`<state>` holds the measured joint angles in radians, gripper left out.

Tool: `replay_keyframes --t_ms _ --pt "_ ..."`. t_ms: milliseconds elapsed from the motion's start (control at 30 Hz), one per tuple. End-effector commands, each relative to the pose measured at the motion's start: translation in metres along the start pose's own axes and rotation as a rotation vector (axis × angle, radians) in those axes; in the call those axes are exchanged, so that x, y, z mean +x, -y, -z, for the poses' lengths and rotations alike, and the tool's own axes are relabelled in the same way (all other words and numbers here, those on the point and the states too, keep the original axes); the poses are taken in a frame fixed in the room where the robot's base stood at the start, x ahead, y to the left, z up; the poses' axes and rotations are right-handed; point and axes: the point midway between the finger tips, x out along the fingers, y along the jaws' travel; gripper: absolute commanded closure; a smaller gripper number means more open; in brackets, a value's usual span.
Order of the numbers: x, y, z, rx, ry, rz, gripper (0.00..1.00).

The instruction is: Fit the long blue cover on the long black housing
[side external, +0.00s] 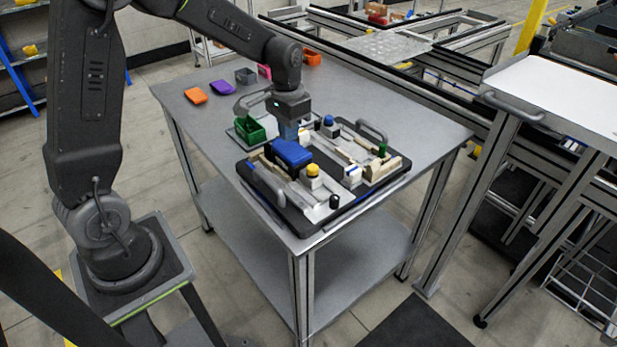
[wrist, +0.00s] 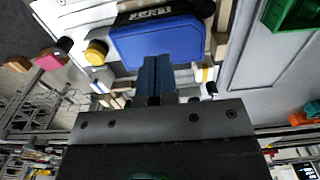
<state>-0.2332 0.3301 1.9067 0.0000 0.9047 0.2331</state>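The long blue cover (side external: 292,152) lies on the left part of the fixture pallet in the side view. It also shows in the wrist view (wrist: 158,45). The black housing (wrist: 150,13), with white lettering, shows along the cover's far edge in the wrist view. The rest of it is hidden, and I cannot tell whether the cover is fully seated. My gripper (side external: 289,133) points down just above and behind the cover. In the wrist view its blue fingers (wrist: 155,76) are together with nothing visible between them. They overlap the cover's near edge; contact is unclear.
The black pallet (side external: 262,192) carries a yellow-topped block (side external: 313,170), a blue-topped post (side external: 328,120) and wooden blocks (side external: 385,168). A green bin (side external: 252,133) stands close behind the cover. Orange (side external: 196,95) and purple (side external: 222,87) pieces lie at the far left.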

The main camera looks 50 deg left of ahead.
Motion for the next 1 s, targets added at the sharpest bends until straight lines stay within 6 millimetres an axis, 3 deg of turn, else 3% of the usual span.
replay_keyframes --t_ms 367,1000 --pt "0.001 0.000 0.000 0.000 0.000 0.000 1.00" --pt "0.019 0.000 0.000 0.000 0.001 0.000 1.00"
